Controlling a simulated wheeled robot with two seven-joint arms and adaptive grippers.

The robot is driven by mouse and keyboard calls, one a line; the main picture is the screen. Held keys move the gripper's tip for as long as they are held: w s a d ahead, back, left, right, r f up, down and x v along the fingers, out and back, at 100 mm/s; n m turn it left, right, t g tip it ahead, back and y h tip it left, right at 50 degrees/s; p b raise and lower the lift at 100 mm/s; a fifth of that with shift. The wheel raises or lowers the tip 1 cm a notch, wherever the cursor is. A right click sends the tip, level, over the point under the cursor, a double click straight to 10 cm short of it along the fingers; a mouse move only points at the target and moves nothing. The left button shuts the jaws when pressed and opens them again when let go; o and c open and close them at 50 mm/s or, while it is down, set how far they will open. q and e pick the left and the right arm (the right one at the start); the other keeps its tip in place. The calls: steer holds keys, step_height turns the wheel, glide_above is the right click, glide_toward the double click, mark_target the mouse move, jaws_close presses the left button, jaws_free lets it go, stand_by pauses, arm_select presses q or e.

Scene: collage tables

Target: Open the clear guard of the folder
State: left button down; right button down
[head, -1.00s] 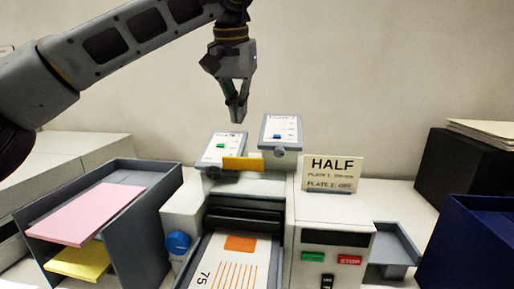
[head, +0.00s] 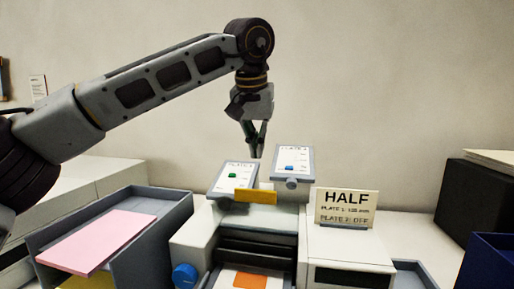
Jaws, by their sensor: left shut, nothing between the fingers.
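The folder (head: 335,246) is the pale machine in the middle, with a dark slot in front and two tilted plates on top, a left plate (head: 220,188) and a right plate (head: 301,161). A yellow bar (head: 256,196) lies across its top, below the plates. A pale panel (head: 262,217) below the bar may be the clear guard; its edges are hard to make out. My left gripper (head: 256,155) points down, shut and empty. In the picture its tips are just above the gap between the plates, apart from the bar. My right gripper is not in view.
A sign reading HALF (head: 346,206) stands on the folder's right part. A blue knob (head: 185,276) is on its left side. A grey tray (head: 168,221) with pink paper (head: 97,241) is at left. A black box (head: 480,196) and blue bin (head: 492,262) are at right.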

arm_select(q)
step_height(320, 180, down, 8)
steer(key=p, duration=0.1)
steer(key=shift+s, duration=0.25)
stand_by(0.6)
steer(key=shift+s+a, duration=0.1)
steer(key=shift+f, duration=0.1)
stand_by(0.3)
